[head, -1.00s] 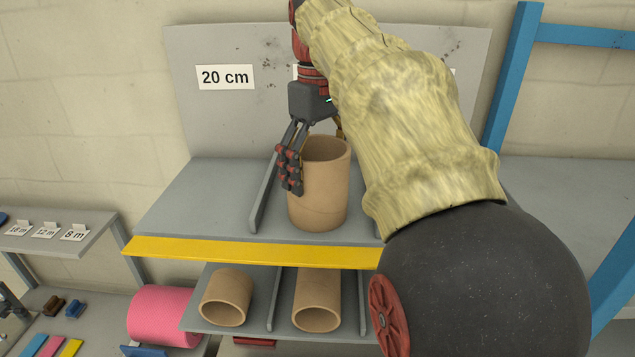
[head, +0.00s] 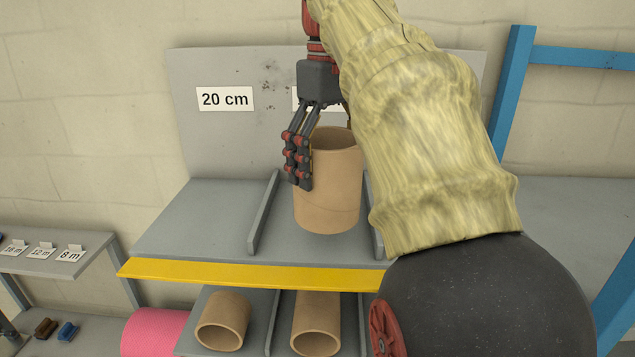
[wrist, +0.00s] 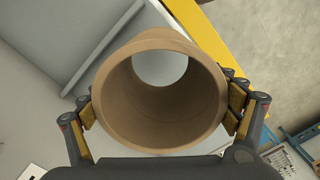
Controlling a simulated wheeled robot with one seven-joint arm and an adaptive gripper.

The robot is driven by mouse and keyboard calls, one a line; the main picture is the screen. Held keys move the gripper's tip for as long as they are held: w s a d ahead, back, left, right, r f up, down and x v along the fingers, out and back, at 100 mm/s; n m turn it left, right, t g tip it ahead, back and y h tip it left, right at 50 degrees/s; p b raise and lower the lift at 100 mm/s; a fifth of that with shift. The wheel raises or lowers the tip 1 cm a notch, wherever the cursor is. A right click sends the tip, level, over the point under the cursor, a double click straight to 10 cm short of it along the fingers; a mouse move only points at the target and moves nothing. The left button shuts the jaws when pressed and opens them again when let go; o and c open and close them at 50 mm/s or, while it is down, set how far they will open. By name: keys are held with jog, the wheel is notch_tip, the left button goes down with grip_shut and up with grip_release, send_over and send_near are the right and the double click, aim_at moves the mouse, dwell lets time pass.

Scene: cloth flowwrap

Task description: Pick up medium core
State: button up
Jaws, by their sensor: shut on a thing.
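The medium core (head: 330,195) is a brown cardboard tube in the middle lane of the upper shelf. It is upright in the head view. My gripper (head: 325,165) reaches down from above and is shut on it, with fingers on opposite outer sides. In the wrist view the core (wrist: 120,118) lies between both finger pairs of my gripper (wrist: 160,102), and I look through its open bore to a pale surface. The core seems slightly raised off the shelf, though any gap under it is hard to tell. My arm hides the far fingers in the head view.
The grey upper shelf (head: 200,225) has low dividers (head: 264,212) and a yellow front edge (head: 240,273). A "20 cm" label (head: 225,99) marks the empty left lane. Two brown cores (head: 222,320) (head: 316,322) lie on the lower shelf. A pink roll (head: 155,333) is at lower left.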

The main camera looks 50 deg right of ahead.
jog(key=s+a+r+p, duration=0.2)
jog(key=s+r+p, duration=0.2)
jog(key=s, duration=0.6)
notch_tip(320, 180, up, 2)
jog(key=shift+s+r, duration=0.1)
jog(key=shift+s, duration=0.25)
jog(key=o, duration=0.8)
jog(key=shift+w, duration=0.1)
jog(key=c, duration=0.5)
